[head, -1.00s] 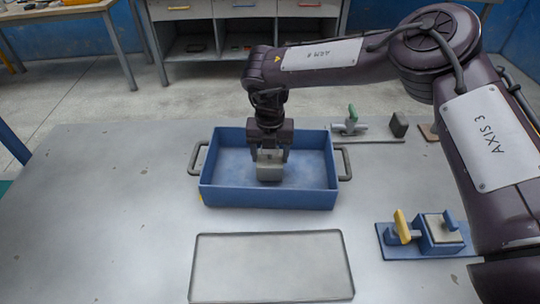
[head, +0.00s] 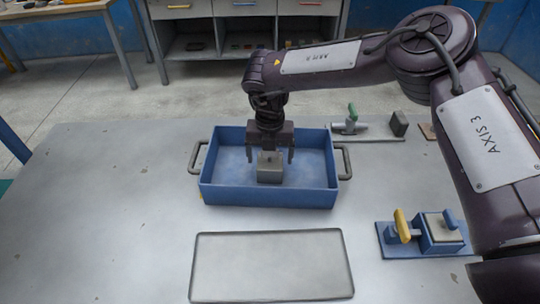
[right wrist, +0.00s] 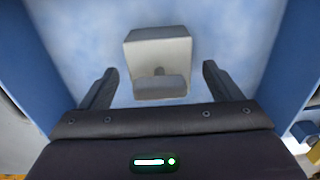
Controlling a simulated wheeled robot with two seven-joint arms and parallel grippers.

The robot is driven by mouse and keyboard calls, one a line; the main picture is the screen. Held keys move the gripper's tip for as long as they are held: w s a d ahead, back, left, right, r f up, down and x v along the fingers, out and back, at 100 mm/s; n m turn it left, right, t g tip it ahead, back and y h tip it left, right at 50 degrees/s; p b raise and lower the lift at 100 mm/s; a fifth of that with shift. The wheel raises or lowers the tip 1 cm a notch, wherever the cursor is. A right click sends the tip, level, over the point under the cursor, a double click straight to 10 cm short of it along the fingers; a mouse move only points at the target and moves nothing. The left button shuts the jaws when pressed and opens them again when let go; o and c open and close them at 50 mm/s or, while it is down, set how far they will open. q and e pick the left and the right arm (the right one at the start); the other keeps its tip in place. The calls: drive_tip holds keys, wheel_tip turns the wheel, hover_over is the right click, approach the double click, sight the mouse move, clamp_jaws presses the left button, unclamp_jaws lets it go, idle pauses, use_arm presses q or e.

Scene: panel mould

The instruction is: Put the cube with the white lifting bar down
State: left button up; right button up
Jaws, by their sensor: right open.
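The cube (head: 270,172) is grey and stands on the floor of the blue tray (head: 215,193), near its middle. In the right wrist view the cube (right wrist: 155,50) shows a pale bar (right wrist: 160,86) on the side toward my gripper. My right gripper (head: 270,155) is open above the cube in the head view. In the right wrist view its two fingers (right wrist: 158,85) stand apart, one on each side of the bar, with clear gaps. My left gripper is not in view.
A flat, rimmed grey plate (head: 272,265) lies in front of the tray. A blue fixture with a yellow handle (head: 402,226) stands at the right. A green-handled clamp (head: 351,120) and a dark block (head: 399,123) are behind. The table's left side is clear.

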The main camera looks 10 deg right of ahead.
wheel_tip(320, 180, up, 12)
drive_tip(key=shift+f+b, duration=0.2)
drive_tip(key=shift+b, duration=0.25)
